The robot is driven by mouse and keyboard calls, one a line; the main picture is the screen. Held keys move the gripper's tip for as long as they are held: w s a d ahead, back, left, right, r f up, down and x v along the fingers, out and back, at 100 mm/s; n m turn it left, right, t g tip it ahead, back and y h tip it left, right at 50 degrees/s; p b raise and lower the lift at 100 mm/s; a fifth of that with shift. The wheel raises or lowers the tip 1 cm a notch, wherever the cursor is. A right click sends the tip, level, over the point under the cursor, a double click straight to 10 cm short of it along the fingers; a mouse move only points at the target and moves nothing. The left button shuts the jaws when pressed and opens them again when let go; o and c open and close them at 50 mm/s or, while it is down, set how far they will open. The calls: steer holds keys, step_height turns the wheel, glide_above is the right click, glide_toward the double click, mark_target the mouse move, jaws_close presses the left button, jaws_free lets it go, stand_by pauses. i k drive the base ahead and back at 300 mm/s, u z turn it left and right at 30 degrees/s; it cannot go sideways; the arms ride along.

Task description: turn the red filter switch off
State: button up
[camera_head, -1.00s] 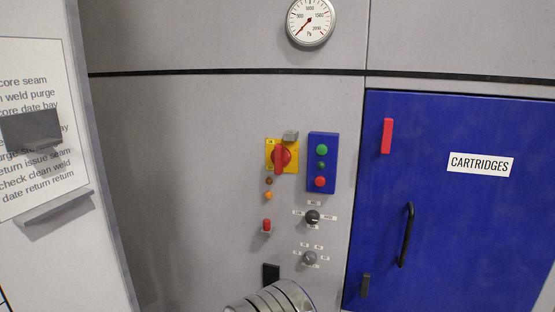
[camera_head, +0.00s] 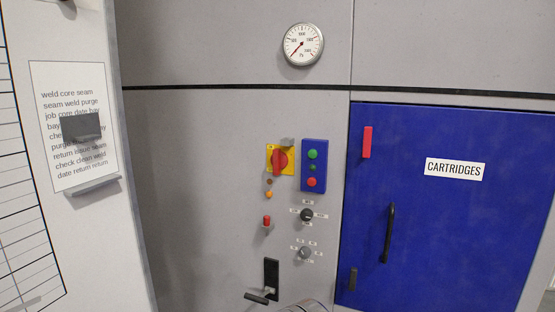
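A red rotary handle (camera_head: 280,161) sits on a yellow plate on the grey cabinet front, its handle pointing roughly up and down. A small grey block covers the plate's upper right corner. Lower down, a small red-capped toggle (camera_head: 267,220) sticks out of the panel on a pale base. I see no readable label on either, so I cannot tell which one is the filter switch. My gripper is not in view. A silver rounded part at the bottom edge appears to be my arm, below the controls.
A blue button box (camera_head: 314,186) stands right of the rotary handle. Below are a black knob (camera_head: 306,215), a grey knob (camera_head: 305,253) and a black lever (camera_head: 271,278). A blue cartridges door (camera_head: 455,230) is at right, a gauge (camera_head: 303,44) above, a notice board (camera_head: 73,78) at left.

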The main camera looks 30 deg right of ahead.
mark_target(279, 161)
steer(key=u, duration=0.75)
steer(key=i, duration=0.65)
steer(key=u, duration=0.15)
